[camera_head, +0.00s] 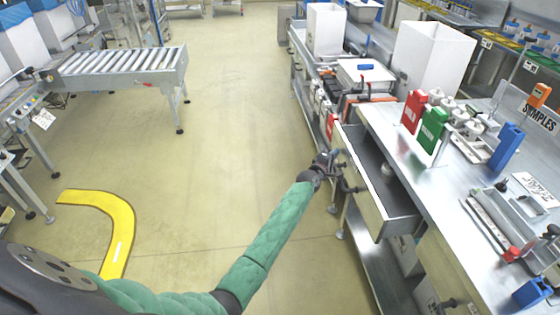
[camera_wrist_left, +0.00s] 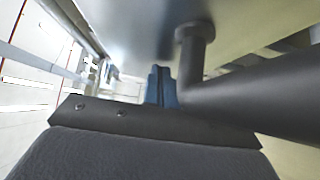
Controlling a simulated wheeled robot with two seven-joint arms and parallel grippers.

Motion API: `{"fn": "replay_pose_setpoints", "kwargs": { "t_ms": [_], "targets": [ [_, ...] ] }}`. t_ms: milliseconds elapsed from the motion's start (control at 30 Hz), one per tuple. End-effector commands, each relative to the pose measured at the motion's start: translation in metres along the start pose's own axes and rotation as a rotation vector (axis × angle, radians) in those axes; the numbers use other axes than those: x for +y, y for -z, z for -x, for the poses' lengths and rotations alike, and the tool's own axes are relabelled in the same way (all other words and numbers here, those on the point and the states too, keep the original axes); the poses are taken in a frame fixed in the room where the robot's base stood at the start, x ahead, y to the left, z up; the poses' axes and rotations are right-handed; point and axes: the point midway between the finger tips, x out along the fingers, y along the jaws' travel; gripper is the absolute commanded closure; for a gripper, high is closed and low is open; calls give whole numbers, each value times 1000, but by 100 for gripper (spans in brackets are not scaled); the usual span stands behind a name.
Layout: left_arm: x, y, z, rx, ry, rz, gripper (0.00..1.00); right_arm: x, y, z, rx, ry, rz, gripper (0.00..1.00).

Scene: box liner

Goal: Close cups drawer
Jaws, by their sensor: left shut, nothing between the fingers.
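The drawer (camera_head: 366,193) under the right-hand metal workbench is pulled out, with its dark inside showing and a small pale object (camera_head: 386,169) in it. A dark bar handle (camera_head: 347,186) is on its front, and it also shows large in the left wrist view (camera_wrist_left: 265,86). My left gripper (camera_head: 333,156) is at the drawer front near the far end of the handle. In the left wrist view its blue fingers (camera_wrist_left: 161,87) are together and empty, beside the handle bar and not around it. Whether they touch the drawer front I cannot tell. My right gripper is not in view.
The workbench top (camera_head: 394,141) carries a red container (camera_head: 413,110), a green container (camera_head: 432,130) and a blue one (camera_head: 506,147). A roller conveyor (camera_head: 122,62) stands at the far left. The floor (camera_head: 215,120) between is clear, with a yellow curved marking (camera_head: 117,220).

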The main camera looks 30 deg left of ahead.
Motion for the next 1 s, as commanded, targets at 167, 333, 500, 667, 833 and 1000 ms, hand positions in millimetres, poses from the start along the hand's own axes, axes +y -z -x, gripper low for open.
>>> {"fn": "replay_pose_setpoints", "kwargs": {
  "t_ms": [167, 333, 500, 667, 833, 1000],
  "targets": [
    [-1, -36, -34, -2, -1, 4, 100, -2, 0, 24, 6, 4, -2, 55],
    [-1, -60, -59, -2, -1, 2, 100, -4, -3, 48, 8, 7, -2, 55],
    [-1, -76, -76, -1, 0, 0, 100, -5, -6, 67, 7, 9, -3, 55],
    [-1, -85, -84, 0, 0, 0, 100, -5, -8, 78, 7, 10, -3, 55],
    [0, -89, -88, -1, 0, -1, 100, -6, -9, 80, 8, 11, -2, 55],
    [1, -90, -89, -2, -1, -1, 100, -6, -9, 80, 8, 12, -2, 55]
  ]
}}
